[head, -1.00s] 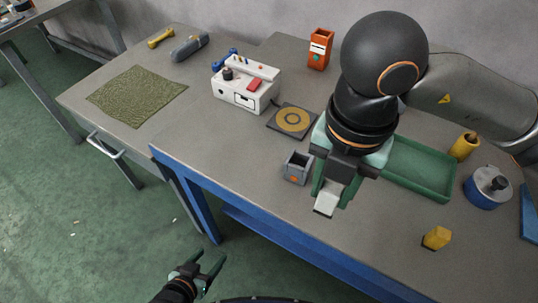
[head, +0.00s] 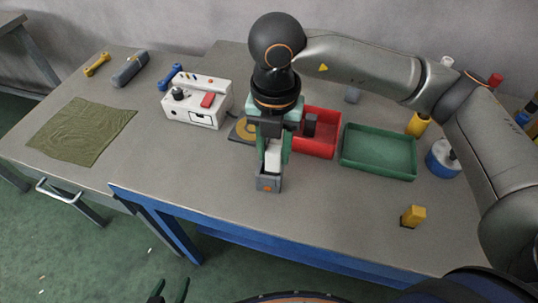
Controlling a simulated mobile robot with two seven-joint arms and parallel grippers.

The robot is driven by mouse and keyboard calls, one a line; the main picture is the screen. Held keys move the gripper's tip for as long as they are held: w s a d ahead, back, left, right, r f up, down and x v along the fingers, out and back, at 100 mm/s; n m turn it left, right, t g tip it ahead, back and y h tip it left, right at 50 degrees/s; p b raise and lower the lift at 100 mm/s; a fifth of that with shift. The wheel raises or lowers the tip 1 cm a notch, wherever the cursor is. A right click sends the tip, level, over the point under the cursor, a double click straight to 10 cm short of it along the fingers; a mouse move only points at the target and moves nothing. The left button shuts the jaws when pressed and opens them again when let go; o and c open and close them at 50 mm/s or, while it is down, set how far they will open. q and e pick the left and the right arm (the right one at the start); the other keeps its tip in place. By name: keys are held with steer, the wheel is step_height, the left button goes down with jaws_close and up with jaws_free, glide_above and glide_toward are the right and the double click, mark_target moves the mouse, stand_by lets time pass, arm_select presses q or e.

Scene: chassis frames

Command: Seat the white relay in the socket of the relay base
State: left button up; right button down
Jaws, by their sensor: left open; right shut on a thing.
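The white relay (head: 272,157) is upright between the fingers of my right gripper (head: 273,162), which is shut on it and points down. The relay base (head: 268,184) is a small grey block with an orange mark on its front, near the table's front edge. The relay's lower end meets the top of the base in the picture. I cannot tell whether it is inside the socket, which the relay and fingers hide. My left gripper (head: 170,291) is open and empty at the bottom edge, low in front of the table and partly cut off.
A red tray (head: 333,148) and a green tray (head: 380,176) lie right of the base. A yellow block (head: 413,216) stands front right. The tabletop left of the base is clear.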

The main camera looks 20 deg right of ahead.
mark_target(270, 150)
steer(key=w+f, duration=0.1)
steer(key=f, duration=0.1)
steer(key=w+f, duration=0.2)
steer(key=shift+d, duration=0.15)
steer(key=shift+w+f+p, duration=0.2)
steer(key=shift+f+p, duration=0.1)
steer(key=shift+f, duration=0.65)
steer(key=shift+w+f+p, duration=0.15)
steer(key=shift+f+p, duration=0.15)
steer(key=shift+f, duration=0.65)
steer(key=c, duration=1)
jaws_free()
steer(key=shift+f, duration=0.1)
steer(key=o, duration=0.5)
